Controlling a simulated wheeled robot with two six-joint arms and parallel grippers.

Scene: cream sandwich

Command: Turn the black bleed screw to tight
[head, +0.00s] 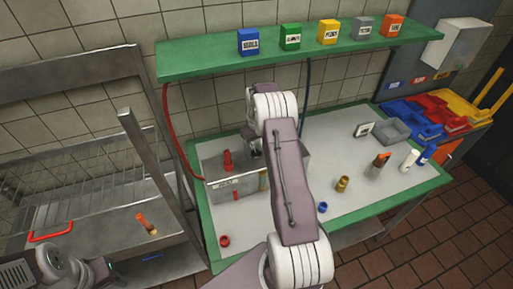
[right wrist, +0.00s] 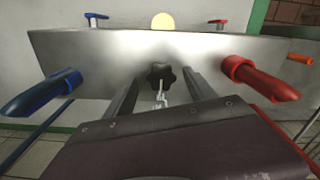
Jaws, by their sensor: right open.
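The black bleed screw (right wrist: 160,75) is a dark lobed knob on the face of a grey metal box (right wrist: 110,62) in the right wrist view. My right gripper (right wrist: 160,86) is open, with one finger on each side of the screw; I cannot tell whether they touch it. A small metal fitting (right wrist: 161,98) shows below the screw. In the head view, my right gripper (head: 254,150) is at the box (head: 222,188), and my arm covers much of it. The screw is hidden there. Only part of my left arm shows at the lower left, without its fingertips.
A blue spout (right wrist: 42,92) and a red spout (right wrist: 260,78) flank the screw. Blue (right wrist: 96,16) and red (right wrist: 218,22) handles stand above the box. Bottles (head: 380,161), a gold fitting (head: 343,184) and caps stand on the table's right side. A green shelf (head: 200,65) hangs above.

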